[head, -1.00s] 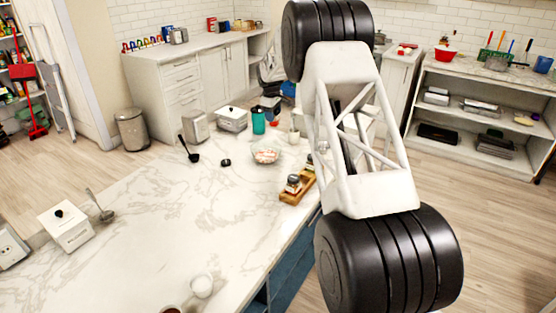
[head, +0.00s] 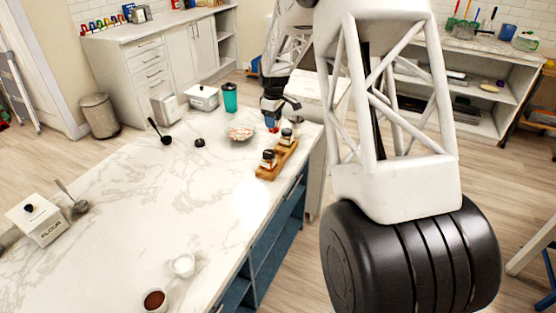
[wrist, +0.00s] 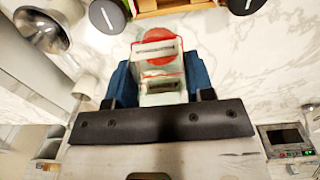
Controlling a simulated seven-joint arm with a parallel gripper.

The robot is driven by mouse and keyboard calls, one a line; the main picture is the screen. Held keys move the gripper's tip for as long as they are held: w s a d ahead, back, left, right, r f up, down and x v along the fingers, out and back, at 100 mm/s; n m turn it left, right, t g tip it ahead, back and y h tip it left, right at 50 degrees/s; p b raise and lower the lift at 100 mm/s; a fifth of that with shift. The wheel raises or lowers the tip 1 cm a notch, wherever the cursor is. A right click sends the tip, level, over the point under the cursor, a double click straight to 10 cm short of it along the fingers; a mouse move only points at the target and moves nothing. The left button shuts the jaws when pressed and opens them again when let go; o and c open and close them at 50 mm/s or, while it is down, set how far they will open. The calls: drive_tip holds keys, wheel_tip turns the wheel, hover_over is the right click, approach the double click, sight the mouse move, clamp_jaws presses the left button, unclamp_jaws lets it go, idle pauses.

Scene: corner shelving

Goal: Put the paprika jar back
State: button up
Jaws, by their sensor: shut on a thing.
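My gripper (head: 274,120) is over the far right end of the marble island in the head view, between the bowl and the spice rack. In the wrist view its blue fingers (wrist: 160,85) are shut on a clear jar with a red round end (wrist: 158,55), which I take as the paprika jar. In the head view only a red bit of the jar (head: 273,129) shows below the fingers. The wooden rack (head: 265,174) is just in front of the gripper and holds dark-lidded jars (head: 268,158). Its edge also shows at the top of the wrist view (wrist: 170,8).
A bowl (head: 240,132) stands left of the gripper, with a teal cup (head: 230,97) behind it. A flour box (head: 40,220) and small cups (head: 183,264) are nearer. The island's middle is clear.

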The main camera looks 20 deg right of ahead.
sight(278, 124)
drive_tip(key=shift+s+d+f, duration=0.15)
drive_tip(key=shift+s, duration=0.7)
drive_tip(key=shift+s+d+f, duration=0.1)
drive_tip(key=shift+s, duration=0.75)
drive_tip(key=shift+f, duration=3.15)
drive_tip(key=shift+f, duration=1.85)
drive_tip(key=shift+f, duration=0.1)
drive_tip(key=o, duration=1)
